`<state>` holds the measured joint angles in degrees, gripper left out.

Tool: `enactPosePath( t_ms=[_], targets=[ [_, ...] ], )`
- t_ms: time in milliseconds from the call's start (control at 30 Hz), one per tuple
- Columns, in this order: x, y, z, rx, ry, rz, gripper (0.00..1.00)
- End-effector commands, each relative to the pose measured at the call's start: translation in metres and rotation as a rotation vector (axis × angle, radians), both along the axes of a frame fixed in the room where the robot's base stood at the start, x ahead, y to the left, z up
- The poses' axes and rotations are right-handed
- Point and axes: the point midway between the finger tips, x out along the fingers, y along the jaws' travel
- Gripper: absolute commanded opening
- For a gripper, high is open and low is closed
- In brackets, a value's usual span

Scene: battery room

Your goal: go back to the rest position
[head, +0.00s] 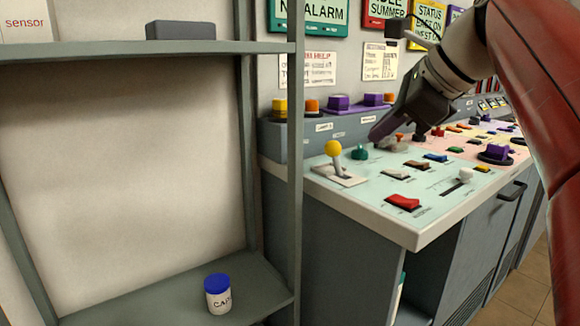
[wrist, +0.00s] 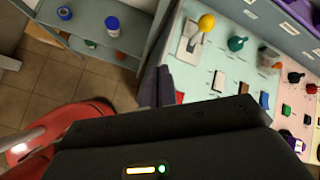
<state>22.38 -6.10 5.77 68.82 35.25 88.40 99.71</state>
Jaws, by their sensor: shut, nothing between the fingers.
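My gripper (head: 378,135) is above the control panel, at the end of my arm coming in from the upper right. Its fingers are shut with nothing between them, and they also show in the wrist view (wrist: 157,88). The control panel (head: 425,225) carries a lever with a yellow ball knob (head: 333,148), a green knob (head: 360,152), a red rocker switch (head: 403,202) and a purple knob (head: 497,152). In the head view the fingers are beyond the green knob, near its line of sight. I cannot tell whether they touch anything.
A grey shelf unit (head: 297,170) stands left of the panel. Its lower shelf holds a white jar with a blue lid (head: 218,293). A dark grey box (head: 180,30) and a box marked sensor (head: 25,20) sit on the upper shelf. A drawer handle (head: 512,191) sticks out below the panel.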

Motion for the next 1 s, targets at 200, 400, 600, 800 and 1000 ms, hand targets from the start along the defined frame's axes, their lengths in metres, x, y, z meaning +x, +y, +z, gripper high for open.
enactPosePath(
  t_ms=[200, 400, 600, 800, 1000],
  targets=[
    [-0.035, 0.010, -0.074, -0.353, -0.111, 0.277, 0.00],
    [-0.088, 0.006, -0.171, -0.772, -0.215, 0.701, 0.00],
    [-0.141, -0.004, -0.266, -1.114, -0.295, 1.176, 0.00],
    [-0.169, -0.011, -0.317, -1.281, -0.346, 1.469, 0.00],
    [-0.174, -0.012, -0.327, -1.309, -0.354, 1.526, 0.00]
  ],
)
